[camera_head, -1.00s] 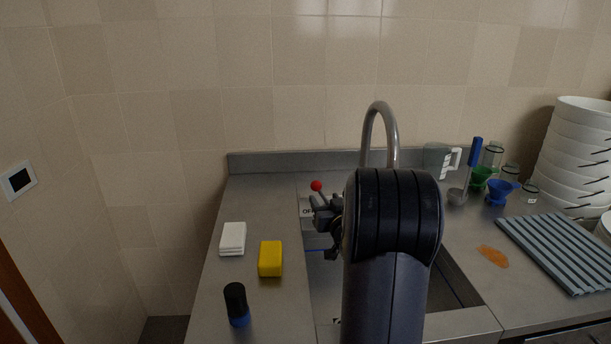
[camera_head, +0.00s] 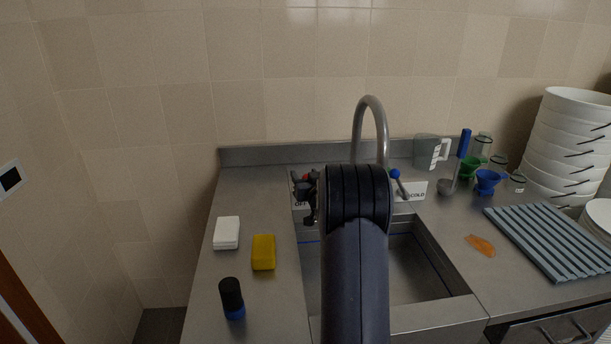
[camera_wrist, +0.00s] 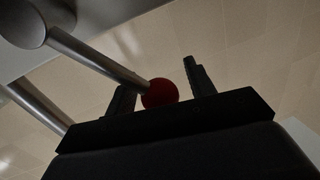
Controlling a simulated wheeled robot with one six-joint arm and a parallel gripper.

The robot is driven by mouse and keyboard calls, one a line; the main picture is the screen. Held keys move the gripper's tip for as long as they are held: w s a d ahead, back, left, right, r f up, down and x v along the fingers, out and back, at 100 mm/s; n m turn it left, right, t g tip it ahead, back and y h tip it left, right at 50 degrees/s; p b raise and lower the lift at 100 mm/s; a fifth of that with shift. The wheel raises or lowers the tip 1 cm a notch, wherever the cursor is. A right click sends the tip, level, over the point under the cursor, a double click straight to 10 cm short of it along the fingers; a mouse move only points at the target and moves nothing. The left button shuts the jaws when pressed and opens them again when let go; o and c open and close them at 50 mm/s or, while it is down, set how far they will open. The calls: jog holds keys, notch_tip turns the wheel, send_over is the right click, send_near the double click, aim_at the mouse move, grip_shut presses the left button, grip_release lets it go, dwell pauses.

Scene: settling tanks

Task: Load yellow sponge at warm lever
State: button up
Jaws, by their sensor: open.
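The yellow sponge (camera_head: 263,252) lies on the steel counter left of the sink, in the head view. The warm lever has a red knob, mostly hidden behind my gripper in the head view. In the wrist view the red knob (camera_wrist: 160,94) and its metal rod (camera_wrist: 98,57) show clearly. My gripper (camera_head: 304,186) is open at the lever, left of the tap. In the wrist view its two fingers (camera_wrist: 157,78) stand on either side of the red knob. I cannot tell whether they touch it. The gripper holds no sponge.
A white sponge (camera_head: 227,232) and a black-and-blue bottle (camera_head: 232,298) are near the yellow sponge. The curved tap (camera_head: 371,103) rises behind my arm. A blue-knobbed lever (camera_head: 398,182) stands right of it. A ridged mat (camera_head: 550,240) and stacked bowls (camera_head: 572,145) are at right.

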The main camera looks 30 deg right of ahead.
jog(key=shift+c, duration=0.5)
grip_shut()
